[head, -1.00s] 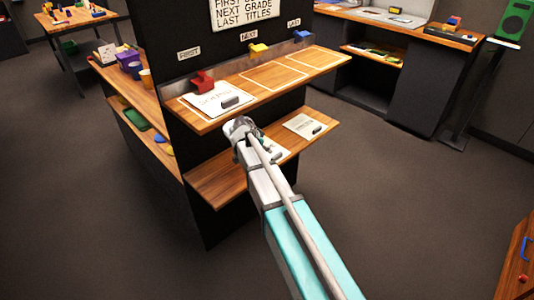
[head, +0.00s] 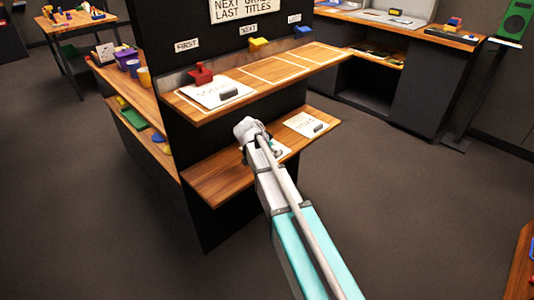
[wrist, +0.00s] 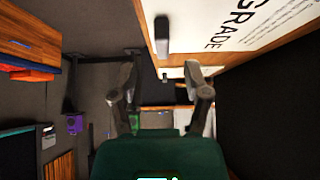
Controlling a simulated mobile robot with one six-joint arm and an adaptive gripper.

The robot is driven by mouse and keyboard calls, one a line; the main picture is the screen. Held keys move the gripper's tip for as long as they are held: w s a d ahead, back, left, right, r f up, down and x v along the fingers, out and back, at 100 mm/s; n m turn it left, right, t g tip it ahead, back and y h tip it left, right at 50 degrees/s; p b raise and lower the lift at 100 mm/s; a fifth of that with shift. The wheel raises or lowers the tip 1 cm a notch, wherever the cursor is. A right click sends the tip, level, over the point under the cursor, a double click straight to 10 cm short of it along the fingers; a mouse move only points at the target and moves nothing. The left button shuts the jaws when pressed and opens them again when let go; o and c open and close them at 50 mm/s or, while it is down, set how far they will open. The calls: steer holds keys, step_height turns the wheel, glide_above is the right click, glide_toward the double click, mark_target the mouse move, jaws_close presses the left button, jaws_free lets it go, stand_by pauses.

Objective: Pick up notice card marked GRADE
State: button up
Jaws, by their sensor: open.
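The notice card marked GRADE (wrist: 262,22) fills the upper right of the wrist view, white with dark letters. A dark grip block (wrist: 162,35) stands at its edge. My gripper (wrist: 160,92) is open and empty, its two fingers apart, with the card above and to their right in the picture. In the head view my gripper (head: 246,145) is at the lower shelf (head: 215,181), in front of a white card (head: 284,152) that my arm partly hides. Lettering there is not readable, so I cannot confirm it is the GRADE card.
Another card with a block (head: 305,123) lies right on the lower shelf. The upper shelf (head: 215,113) overhangs the gripper area and holds a card (head: 217,92) and a red piece (head: 200,73). A dark panel (head: 165,60) rises behind.

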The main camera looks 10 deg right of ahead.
steer(key=shift+f, duration=0.1)
stand_by(0.3)
steer(key=b+x, duration=0.2)
steer(key=shift+w+d+f, duration=0.1)
steer(key=shift+w+f, duration=0.2)
steer(key=shift+w, duration=0.05)
steer(key=shift+b+x, duration=1)
steer(key=shift+x, duration=0.1)
steer(key=shift+d+r, duration=0.1)
jaws_close()
